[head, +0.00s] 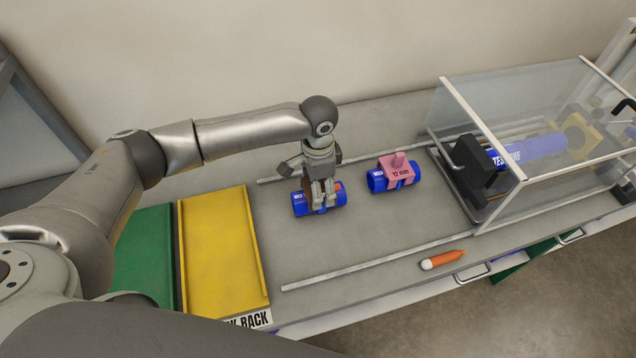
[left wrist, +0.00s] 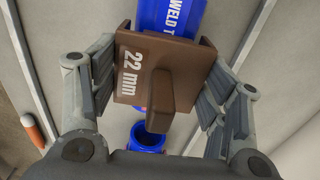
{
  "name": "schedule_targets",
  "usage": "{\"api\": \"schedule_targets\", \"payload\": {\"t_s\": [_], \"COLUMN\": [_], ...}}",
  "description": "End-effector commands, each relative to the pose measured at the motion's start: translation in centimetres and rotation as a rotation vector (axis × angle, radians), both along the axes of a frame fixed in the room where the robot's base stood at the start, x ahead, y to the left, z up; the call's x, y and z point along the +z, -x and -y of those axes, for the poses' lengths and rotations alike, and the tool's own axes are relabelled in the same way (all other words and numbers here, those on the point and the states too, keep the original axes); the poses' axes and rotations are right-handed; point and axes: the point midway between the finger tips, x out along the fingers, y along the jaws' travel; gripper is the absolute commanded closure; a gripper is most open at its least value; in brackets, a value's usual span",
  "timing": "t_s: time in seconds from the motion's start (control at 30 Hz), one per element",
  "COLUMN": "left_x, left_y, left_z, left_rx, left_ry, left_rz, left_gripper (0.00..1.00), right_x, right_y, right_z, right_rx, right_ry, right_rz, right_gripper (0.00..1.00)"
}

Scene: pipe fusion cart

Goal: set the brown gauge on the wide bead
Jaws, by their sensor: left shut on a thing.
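The brown gauge (left wrist: 160,75), marked "22 mm" with a raised grip in its middle, sits between the fingers of my left gripper (left wrist: 158,95). That gripper is shut on it. In the head view, my left gripper (head: 322,203) points down over the left blue pipe piece (head: 300,205), and its fingers hide most of the gauge. The gauge lies across this pipe (left wrist: 168,15); I cannot tell whether it rests on it. The bead under it is hidden. A pink gauge (head: 396,172) sits on the second blue pipe piece (head: 376,183) to the right. My right gripper is not in view.
A yellow tray (head: 222,255) and a green tray (head: 143,262) lie at the left. A clear-walled enclosure (head: 515,85) with a blue pipe inside stands at the right. An orange marker (head: 445,259) lies near the front edge. Rails (head: 380,262) border the work area.

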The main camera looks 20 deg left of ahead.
Motion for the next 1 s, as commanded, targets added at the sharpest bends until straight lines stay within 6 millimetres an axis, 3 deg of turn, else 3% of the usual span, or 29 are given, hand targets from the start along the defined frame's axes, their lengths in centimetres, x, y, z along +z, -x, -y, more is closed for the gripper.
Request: {"api": "schedule_targets", "payload": {"t_s": [0.27, 0.3, 0.47, 0.83, 1.0], "left_x": [-0.6, -0.5, -0.5, -0.4, 1.5], "left_y": [0.0, 0.0, 0.0, 0.0, -0.1], "left_z": [0.0, 0.0, 0.0, 0.0, 0.0], "left_rx": [0.0, 0.0, 0.0, 0.0, -0.001], "left_ry": [0.001, 0.001, 0.001, 0.001, 0.001], "left_rz": [0.0, 0.001, 0.001, 0.001, 0.003], "left_gripper": [0.55, 0.26, 0.06, 0.06, 0.06], "right_x": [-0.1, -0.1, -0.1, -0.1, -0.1], "right_y": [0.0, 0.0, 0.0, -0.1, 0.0], "right_z": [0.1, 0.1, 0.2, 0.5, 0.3], "right_rx": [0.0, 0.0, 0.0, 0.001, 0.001], "right_ry": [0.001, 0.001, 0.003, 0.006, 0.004], "right_rz": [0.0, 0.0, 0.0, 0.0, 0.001], "right_gripper": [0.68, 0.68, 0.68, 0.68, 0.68]}}
